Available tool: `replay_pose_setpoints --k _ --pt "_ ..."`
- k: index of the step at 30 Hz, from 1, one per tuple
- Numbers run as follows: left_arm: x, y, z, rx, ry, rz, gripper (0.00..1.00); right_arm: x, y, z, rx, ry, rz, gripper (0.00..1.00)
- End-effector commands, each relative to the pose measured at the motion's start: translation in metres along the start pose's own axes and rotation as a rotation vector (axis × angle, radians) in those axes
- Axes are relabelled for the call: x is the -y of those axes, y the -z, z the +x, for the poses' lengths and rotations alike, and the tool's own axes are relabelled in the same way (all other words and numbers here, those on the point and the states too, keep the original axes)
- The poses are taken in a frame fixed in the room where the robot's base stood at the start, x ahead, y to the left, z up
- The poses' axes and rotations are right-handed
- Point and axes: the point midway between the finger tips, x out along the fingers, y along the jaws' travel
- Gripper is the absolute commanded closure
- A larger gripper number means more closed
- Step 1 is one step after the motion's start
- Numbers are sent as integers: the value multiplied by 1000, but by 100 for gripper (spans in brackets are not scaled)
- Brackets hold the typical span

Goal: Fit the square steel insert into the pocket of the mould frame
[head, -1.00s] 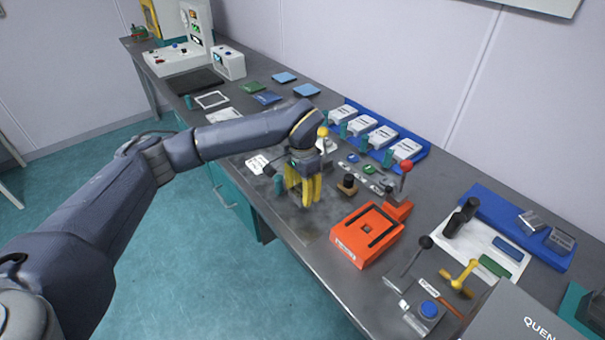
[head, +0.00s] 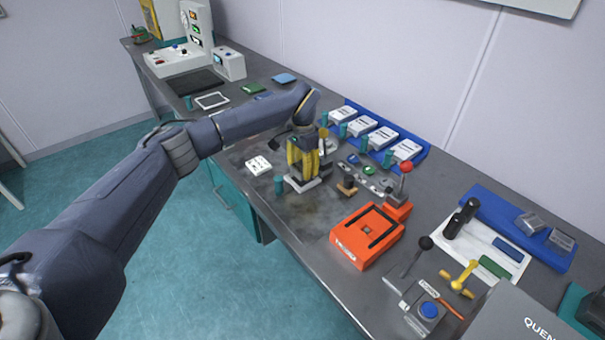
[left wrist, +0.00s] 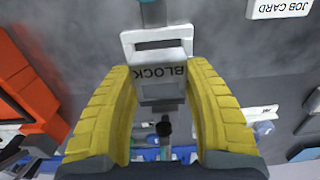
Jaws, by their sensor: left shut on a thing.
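My left gripper (head: 304,172) is shut on a small grey block, the steel insert, lettered BLOCK; its top (left wrist: 158,72) shows between the yellow fingers in the left wrist view. Below the fingers a pale grey frame, apparently the mould frame (head: 306,186), lies on the bench. In the left wrist view its rim (left wrist: 127,42) and part of its dark opening show just beyond the block. The block overlaps the near part of the frame in that view. I cannot tell whether it is above the pocket or partly in it. My right gripper is not in view.
A teal peg (head: 279,186) stands close to the frame, and a white job card (head: 258,165) lies to its left. An orange fixture (head: 367,237) is at the right. Small parts (head: 373,183) and blue trays (head: 424,157) lie behind. Bench in front is clear.

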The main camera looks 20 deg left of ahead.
Motion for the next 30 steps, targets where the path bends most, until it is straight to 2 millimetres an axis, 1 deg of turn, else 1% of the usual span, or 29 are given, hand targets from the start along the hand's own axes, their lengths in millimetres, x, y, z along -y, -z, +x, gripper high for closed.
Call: replay_pose_setpoints --k 3,7,19,20,25,30 --pt "-1 -1 15 2 -3 -1 95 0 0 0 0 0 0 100" --pt "-1 0 26 0 -3 0 95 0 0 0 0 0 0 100" --pt "-1 0 30 0 -1 0 95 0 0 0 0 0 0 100" --pt "-1 -1 31 1 -1 0 47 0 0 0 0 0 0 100" --pt "-1 0 30 1 -1 0 28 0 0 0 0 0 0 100" --pt "-1 -1 30 1 -1 0 28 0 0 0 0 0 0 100"
